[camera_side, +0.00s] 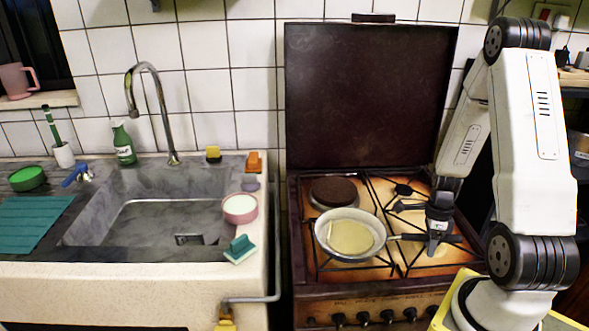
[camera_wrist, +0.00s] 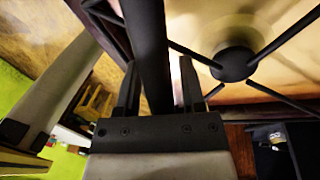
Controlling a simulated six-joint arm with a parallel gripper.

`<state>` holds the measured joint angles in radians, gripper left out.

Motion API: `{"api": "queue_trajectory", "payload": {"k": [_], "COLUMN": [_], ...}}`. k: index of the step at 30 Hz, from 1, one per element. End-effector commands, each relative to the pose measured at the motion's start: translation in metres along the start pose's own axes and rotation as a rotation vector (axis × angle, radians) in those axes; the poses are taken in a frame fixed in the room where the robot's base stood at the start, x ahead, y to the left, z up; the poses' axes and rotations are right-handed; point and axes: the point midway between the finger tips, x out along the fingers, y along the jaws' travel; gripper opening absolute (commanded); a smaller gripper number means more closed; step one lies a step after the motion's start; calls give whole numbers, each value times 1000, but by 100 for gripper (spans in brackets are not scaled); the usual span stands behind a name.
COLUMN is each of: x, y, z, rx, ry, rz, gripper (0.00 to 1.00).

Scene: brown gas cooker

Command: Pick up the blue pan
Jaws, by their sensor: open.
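A single pan (camera_side: 325,243) sits on the front of the cooker's hob. It looks pale grey rather than blue, with a flat yellowish round in it. Its dark handle (camera_side: 408,237) points right. My gripper (camera_side: 434,246) points down at the handle, well away from the pan's bowl. In the wrist view, the dark handle (camera_wrist: 150,45) runs between the two fingers of my open gripper (camera_wrist: 158,85). A bright gap shows beside the right finger. The pan's bowl is out of the wrist view.
The brown cooker (camera_side: 375,290) has black pan supports around the pan and a raised lid (camera_side: 365,95) behind. A dark hotplate (camera_side: 335,191) lies behind the pan.

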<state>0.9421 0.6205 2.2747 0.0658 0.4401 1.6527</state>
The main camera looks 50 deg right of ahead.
Motion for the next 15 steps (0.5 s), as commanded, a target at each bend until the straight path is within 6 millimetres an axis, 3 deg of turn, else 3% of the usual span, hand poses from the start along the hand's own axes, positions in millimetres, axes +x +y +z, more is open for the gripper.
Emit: {"api": "queue_trajectory", "payload": {"k": [13,15], "x": [0,0], "y": [0,0], "z": [0,0], "rx": [0,0], "ry": [0,0], "rz": [0,0], "gripper": [51,29]}}
